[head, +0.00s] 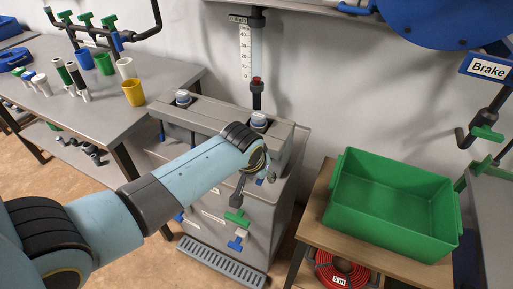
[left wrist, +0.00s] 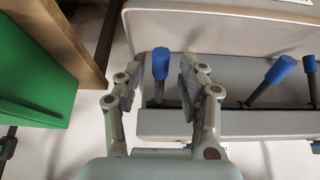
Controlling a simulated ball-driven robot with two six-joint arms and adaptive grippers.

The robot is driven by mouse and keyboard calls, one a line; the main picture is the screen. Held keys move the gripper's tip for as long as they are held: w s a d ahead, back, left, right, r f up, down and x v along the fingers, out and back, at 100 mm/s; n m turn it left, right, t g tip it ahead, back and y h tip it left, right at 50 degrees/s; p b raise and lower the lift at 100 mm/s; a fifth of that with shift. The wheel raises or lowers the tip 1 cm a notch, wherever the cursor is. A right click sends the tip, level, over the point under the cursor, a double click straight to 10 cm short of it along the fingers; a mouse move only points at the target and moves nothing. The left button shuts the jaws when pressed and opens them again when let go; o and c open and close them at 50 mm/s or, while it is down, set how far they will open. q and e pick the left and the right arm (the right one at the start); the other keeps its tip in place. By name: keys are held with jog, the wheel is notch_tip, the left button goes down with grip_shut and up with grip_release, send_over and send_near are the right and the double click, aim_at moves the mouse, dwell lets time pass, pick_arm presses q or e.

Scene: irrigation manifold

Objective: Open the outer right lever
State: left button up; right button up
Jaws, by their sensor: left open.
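The grey manifold housing (left wrist: 230,125) carries a row of blue-capped levers in the left wrist view. The lever nearest the green crate, the outer right one (left wrist: 160,64), stands nearly upright. My left gripper (left wrist: 160,80) is open, with one finger on each side of this lever and a gap to both fingers. I cannot tell how deep the lever sits between them. Another blue-capped lever (left wrist: 271,80) leans to the right, outside the fingers. In the head view, my left wrist covers the front of the grey cabinet (head: 284,190) and hides most of the gripper and the levers.
A green crate (head: 390,208) stands on a wooden table right of the cabinet, with a red coil (head: 340,272) below. Green (head: 237,217) and blue (head: 236,243) valve handles are low on the cabinet. A grey workbench (head: 60,110) with cups stands at the left.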

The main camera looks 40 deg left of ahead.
pick_arm(q)
jog(key=v, duration=1)
jog(key=shift+s+r, duration=0.2)
jog(key=shift+r, duration=0.1)
jog(key=s+f+g+b, duration=0.1)
jog(key=s+f+b, duration=0.2)
jog(key=s+f, duration=0.5)
jog(key=s+a+f+g+b, duration=0.1)
jog(key=s+f+g+b, duration=0.2)
jog(key=f, duration=1)
jog(key=s+f+b, duration=0.4)
jog(key=s+f, duration=0.2)
jog(key=f, duration=0.4)
jog(key=s+f+m+b, duration=0.1)
jog(key=s+f, duration=0.6)
jog(key=s, duration=0.3)
jog(key=s+a+f+m+b, duration=0.1)
jog(key=s+f+m+b, duration=0.1)
jog(key=s+f, duration=0.6)
jog(key=shift+s+a+f, duration=0.2)
jog(key=shift+s+f, duration=0.05)
jog(key=shift+s, duration=1)
